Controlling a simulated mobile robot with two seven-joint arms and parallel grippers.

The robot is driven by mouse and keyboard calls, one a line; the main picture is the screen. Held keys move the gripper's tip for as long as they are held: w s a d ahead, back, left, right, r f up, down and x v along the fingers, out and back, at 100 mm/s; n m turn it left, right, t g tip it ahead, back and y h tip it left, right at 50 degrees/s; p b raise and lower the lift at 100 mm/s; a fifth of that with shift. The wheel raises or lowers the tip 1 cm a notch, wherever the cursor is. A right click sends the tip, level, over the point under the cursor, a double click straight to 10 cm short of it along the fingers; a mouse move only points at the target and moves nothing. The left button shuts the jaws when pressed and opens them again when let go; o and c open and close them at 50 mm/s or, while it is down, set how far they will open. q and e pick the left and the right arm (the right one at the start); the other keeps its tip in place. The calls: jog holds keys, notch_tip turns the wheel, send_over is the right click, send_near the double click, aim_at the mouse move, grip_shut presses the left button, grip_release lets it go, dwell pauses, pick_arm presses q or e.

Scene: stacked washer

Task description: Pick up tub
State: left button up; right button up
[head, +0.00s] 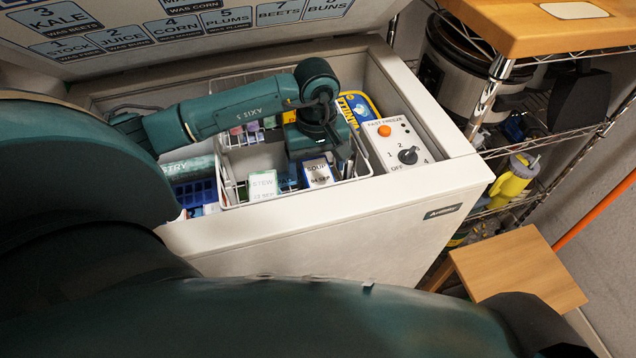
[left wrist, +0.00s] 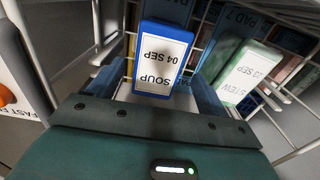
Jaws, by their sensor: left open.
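A soup tub (head: 318,174) with a blue lid and a white label reading SOUP 04 SEP stands in the freezer's wire basket. In the left wrist view the soup tub (left wrist: 162,60) is in front of my palm, between the two fingers. A stew tub (head: 263,186), pale green and white, is beside it; it also shows in the left wrist view (left wrist: 243,75). My left gripper (head: 312,150) is open and reaches down into the basket at the soup tub. Finger contact cannot be told. My right gripper is out of view.
The wire basket (head: 226,194) hangs inside the open chest freezer (head: 330,235), with its lid (head: 180,30) raised behind. A control panel (head: 397,143) is right of the basket. A wire shelf (head: 545,50) and a wooden stool (head: 515,268) stand at the right.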

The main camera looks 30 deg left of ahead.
aim_at(318, 173)
pick_arm(q)
jog(key=f, duration=0.3)
jog(key=shift+d+f, duration=0.2)
jog(key=shift+f, duration=0.15)
jog(key=c, duration=1.2)
jog(key=shift+c, duration=0.3)
jog(key=shift+r, duration=0.15)
